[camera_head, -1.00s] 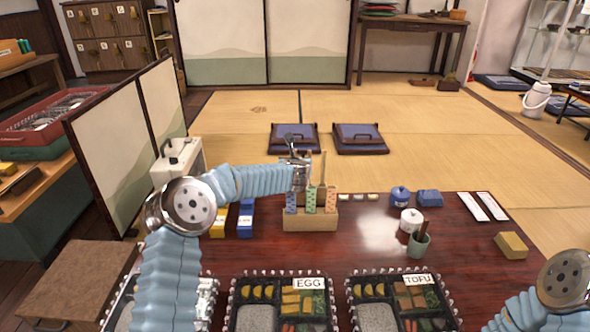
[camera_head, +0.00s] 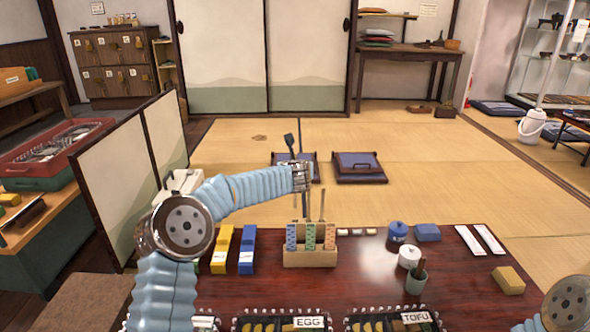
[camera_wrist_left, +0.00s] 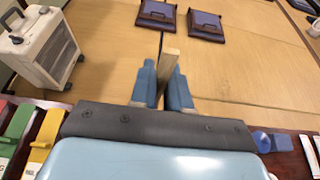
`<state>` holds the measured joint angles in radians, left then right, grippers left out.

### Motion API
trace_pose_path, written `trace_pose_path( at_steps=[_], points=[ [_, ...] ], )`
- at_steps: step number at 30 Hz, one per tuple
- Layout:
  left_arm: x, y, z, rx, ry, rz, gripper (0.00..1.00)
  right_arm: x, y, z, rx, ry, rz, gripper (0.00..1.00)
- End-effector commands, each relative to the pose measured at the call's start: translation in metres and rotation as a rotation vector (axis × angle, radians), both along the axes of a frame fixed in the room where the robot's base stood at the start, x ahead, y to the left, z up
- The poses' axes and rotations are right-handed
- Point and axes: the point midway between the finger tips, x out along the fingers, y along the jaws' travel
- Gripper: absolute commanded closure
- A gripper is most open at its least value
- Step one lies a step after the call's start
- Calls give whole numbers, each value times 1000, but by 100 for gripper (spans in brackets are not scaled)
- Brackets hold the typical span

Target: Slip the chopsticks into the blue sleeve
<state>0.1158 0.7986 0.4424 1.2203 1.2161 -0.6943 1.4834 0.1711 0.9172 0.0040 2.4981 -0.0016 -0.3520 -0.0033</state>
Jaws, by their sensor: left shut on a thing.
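My right gripper is out of view.
Upright sticks (camera_head: 322,205) rise at the holder. Yellow (camera_head: 221,250) and blue (camera_head: 247,250) boxes lie left of it. A blue jar (camera_head: 397,232), white pot (camera_head: 409,257) and green cup (camera_head: 415,281) stand right. Lunch boxes line the near table edge.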

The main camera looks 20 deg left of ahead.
Motion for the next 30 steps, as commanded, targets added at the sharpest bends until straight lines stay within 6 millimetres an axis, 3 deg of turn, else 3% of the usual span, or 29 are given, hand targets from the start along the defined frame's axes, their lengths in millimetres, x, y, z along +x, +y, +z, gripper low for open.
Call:
trace_pose_path(
  at_steps=[24, 30],
  points=[
    [0, 0, 60, -1, 0, 0, 100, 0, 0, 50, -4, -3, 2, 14],
    [0, 0, 63, 0, 0, 0, 100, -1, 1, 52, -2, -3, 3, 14]
  ],
)
